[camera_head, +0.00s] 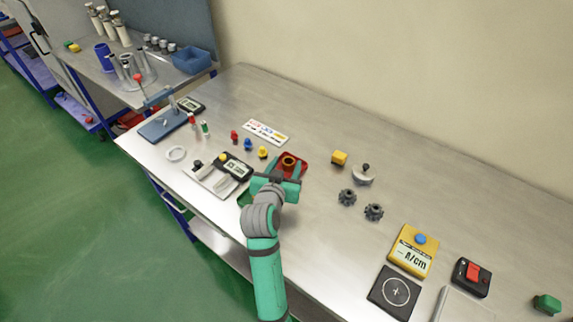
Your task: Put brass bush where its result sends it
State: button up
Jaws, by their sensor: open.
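The brass bush (289,161) is a small brown-gold ring at the red tray (304,157), near the middle of the table. My gripper (286,168) is open over the tray, with a teal finger on each side of the bush. Whether the fingers touch the bush, I cannot tell. A green tray (244,198) shows only in part at the table's front edge, mostly hidden by my arm. A gauge with a lit display (236,168) lies left of my gripper; its reading is too small to make out.
Red, blue and yellow small parts (248,144) stand behind the gauge. Farther right are a yellow meter (412,251) and a red-switch box (471,277). The back right is clear.

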jog(key=v, duration=1.1)
jog(key=shift+s+r, duration=0.1)
jog(key=shift+s, duration=0.05)
